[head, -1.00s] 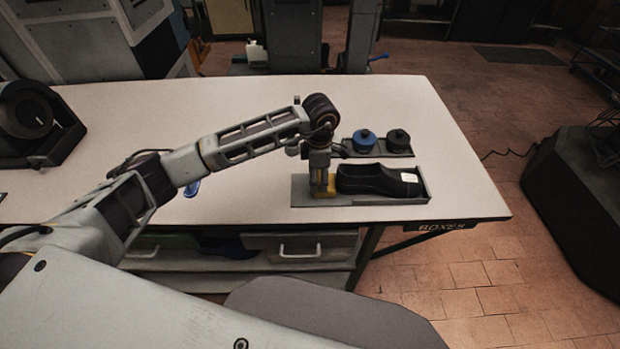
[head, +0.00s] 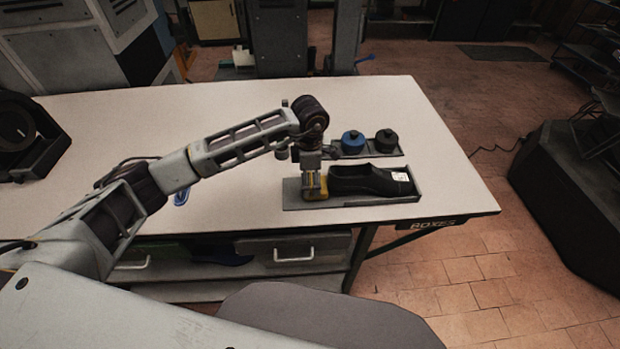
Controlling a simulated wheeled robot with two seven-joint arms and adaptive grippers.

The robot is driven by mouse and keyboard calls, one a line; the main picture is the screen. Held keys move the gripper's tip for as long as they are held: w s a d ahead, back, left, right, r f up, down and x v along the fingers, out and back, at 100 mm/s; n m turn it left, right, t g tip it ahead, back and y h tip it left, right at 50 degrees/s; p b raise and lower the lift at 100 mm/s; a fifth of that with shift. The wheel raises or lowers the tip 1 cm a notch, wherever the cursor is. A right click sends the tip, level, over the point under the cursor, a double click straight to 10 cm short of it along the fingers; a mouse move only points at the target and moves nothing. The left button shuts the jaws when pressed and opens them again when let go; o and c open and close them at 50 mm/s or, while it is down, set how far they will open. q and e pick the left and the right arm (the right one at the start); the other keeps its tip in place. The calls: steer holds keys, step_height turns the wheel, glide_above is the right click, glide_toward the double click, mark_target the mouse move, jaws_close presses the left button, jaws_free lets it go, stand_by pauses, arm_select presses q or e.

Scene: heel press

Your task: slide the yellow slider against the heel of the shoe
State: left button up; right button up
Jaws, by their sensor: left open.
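The black shoe (head: 365,180) lies in a grey tray (head: 365,201) near the front right of the table. It has a white label at its right end. The yellow slider (head: 321,191) stands in the left part of the tray, at the shoe's left end. I cannot tell whether slider and shoe touch. My left gripper (head: 309,189) is open and low over the tray, at the slider's left side. It hides part of the slider, and whether its fingers touch the slider is unclear. My right gripper is not in view.
Behind the shoe, a smaller tray holds a blue knob-topped piece (head: 352,141) and a dark one (head: 386,140). A black device (head: 20,132) stands at the table's far left. A small blue item (head: 181,198) lies below my left arm. The table's middle back is clear.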

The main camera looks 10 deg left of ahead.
mark_target(310, 178)
arm_select(q)
step_height(310, 178, up, 12)
stand_by(0.6)
steer(key=shift+f, duration=0.15)
stand_by(0.5)
